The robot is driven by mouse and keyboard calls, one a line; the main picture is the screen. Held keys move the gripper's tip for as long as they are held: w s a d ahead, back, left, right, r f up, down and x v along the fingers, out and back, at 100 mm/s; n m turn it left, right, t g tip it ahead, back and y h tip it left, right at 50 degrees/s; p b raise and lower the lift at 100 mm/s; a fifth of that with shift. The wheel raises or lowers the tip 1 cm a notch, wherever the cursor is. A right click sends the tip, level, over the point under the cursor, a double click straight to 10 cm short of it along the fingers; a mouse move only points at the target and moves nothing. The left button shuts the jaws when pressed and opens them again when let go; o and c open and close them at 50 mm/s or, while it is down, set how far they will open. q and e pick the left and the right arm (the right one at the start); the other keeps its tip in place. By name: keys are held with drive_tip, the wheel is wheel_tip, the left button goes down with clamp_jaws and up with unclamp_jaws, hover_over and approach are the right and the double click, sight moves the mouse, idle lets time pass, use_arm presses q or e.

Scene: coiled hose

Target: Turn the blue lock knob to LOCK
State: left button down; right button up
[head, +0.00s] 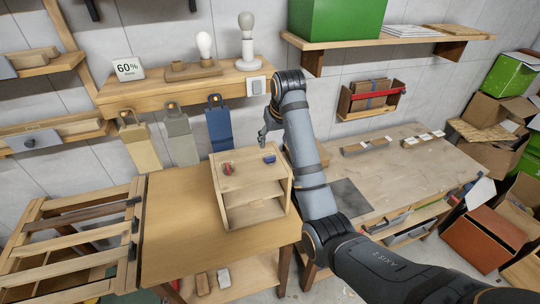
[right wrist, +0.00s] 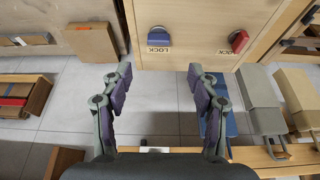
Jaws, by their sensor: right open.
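The blue lock knob (head: 269,158) sits on the top of a small wooden cabinet (head: 254,214), near its right side in the head view. In the right wrist view the blue knob (right wrist: 158,37) lies beyond the fingertips, its bar roughly sideways, beside a LOCK label (right wrist: 158,50). A red knob (head: 227,169) sits to its left in the head view. My right gripper (head: 264,135) is above and behind the cabinet top, apart from the blue knob. Its fingers (right wrist: 158,78) are spread and empty. My left gripper is out of view.
The cabinet stands on a wooden table (head: 180,230). A workbench (head: 400,170) is at the right.

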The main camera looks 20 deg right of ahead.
sight(271, 157)
drive_tip(key=p+x, duration=0.4)
drive_tip(key=x, duration=0.5)
drive_tip(key=shift+w+f, duration=0.2)
drive_tip(key=shift+f, duration=0.1)
drive_tip(key=shift+w+d+f, duration=0.1)
drive_tip(key=shift+w+f, duration=0.1)
drive_tip(key=shift+f, duration=0.3)
drive_tip(key=c, duration=1.2)
